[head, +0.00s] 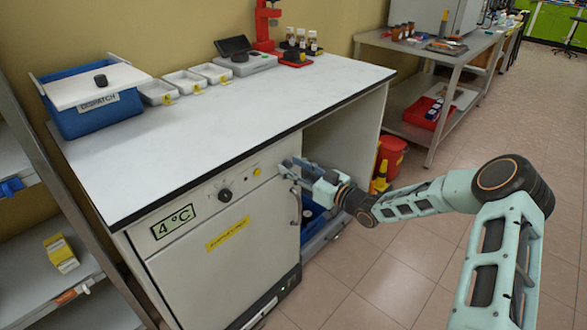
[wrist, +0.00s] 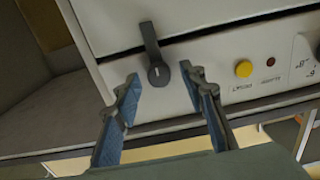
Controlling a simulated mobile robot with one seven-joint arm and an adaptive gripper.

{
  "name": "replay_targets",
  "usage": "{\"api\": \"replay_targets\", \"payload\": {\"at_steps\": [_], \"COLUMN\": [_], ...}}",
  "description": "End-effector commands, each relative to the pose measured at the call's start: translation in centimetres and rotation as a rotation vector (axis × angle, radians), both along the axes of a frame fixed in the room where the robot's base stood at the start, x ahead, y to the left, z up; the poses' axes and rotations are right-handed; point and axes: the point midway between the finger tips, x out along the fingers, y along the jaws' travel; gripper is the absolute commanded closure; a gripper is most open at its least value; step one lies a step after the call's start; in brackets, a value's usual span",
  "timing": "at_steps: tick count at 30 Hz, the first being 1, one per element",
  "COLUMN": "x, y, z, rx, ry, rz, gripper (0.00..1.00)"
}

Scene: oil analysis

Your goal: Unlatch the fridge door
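The white fridge (head: 175,275) stands under the counter, its door closed, with a vertical handle (head: 295,206) at the door's right side. In the wrist view a dark latch lever (wrist: 150,42) pivots on the control panel (wrist: 212,85) and lies across the dark gap onto the door (wrist: 110,20). My gripper (wrist: 160,78) is open and empty, its fingertips on either side of the lever's round pivot; I cannot tell whether either touches it. In the head view my gripper (head: 287,167) is at the panel's right end and hides the lever.
A yellow button (head: 257,171), a dark dial (head: 225,195) and a 4 °C display (head: 173,222) are on the panel. The counter edge (head: 240,150) overhangs just above. An open bay (head: 345,130) lies right of the fridge. Floor (head: 400,275) before the door is clear.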

Motion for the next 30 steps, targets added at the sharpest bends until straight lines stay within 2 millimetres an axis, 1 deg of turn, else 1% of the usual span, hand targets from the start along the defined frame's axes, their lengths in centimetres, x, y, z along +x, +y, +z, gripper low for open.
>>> {"api": "replay_targets", "payload": {"at_steps": [5, 15, 23, 30], "x": [-0.01, -0.04, -0.06, -0.08], "y": [-0.02, -0.04, -0.01, -0.02], "z": [0.00, -0.02, -0.14, -0.38], "rx": [0.000, 0.000, -0.011, -0.080], "ry": [0.000, 0.000, -0.014, -0.101], "rz": [0.000, 0.000, 0.001, 0.001], "gripper": [0.63, 1.00, 1.00, 1.00]}}
